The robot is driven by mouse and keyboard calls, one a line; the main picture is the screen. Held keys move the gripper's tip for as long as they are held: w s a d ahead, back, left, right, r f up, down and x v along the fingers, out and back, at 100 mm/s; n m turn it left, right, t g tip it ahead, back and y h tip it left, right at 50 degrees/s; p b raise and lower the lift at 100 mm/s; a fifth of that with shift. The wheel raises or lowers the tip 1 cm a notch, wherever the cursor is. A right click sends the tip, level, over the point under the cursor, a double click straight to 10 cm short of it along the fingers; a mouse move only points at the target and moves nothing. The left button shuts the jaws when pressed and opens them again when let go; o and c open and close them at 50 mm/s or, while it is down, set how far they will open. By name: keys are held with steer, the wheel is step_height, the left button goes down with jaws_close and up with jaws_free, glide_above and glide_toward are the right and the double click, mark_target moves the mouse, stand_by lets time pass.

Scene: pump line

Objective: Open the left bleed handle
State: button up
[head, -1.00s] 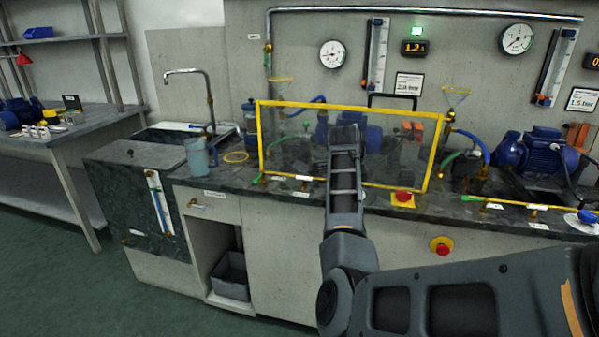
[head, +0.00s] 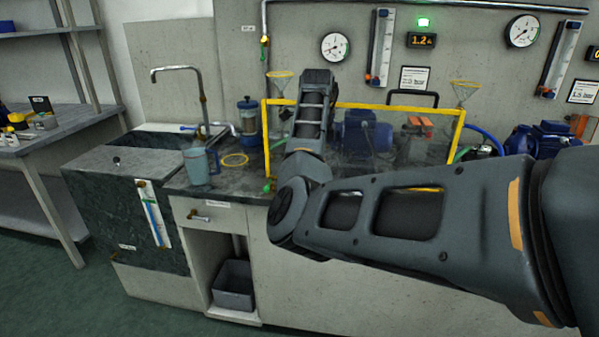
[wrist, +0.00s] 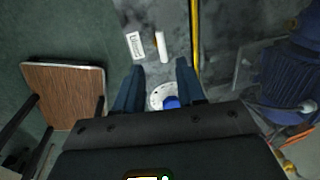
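My gripper (wrist: 161,72) is open in the wrist view, its two dark fingers spread apart. A white disc with a blue part (wrist: 165,98) shows between the fingers. I cannot tell its height or whether they touch it. Beyond the fingertips lie a white label (wrist: 135,45), a white bar-like piece (wrist: 161,47) and a yellow bar (wrist: 195,40). In the head view my arm covers the counter's front, and my gripper is hidden. A small green-tipped piece (head: 268,187) shows by the left lower corner of the yellow-framed clear guard (head: 385,108). I cannot identify the left bleed handle with certainty.
A blue jug (head: 200,165) and a yellow ring (head: 235,160) stand on the counter near the sink tap (head: 180,70). A blue pump (head: 365,135) stands behind the guard. A brown-seated stool (wrist: 65,93) is at the left of the wrist view.

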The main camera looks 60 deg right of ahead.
steer(key=shift+w+d+f, duration=0.2)
steer(key=shift+d+f, duration=0.05)
steer(key=shift+f, duration=1)
steer(key=shift+w+d+f, duration=0.2)
steer(key=shift+w+f, duration=0.05)
steer(key=shift+f, duration=1)
steer(key=shift+w+d+f, duration=0.2)
steer(key=shift+d+f, duration=0.05)
steer(key=shift+f, duration=1)
steer(key=shift+c, duration=0.5)
jaws_close()
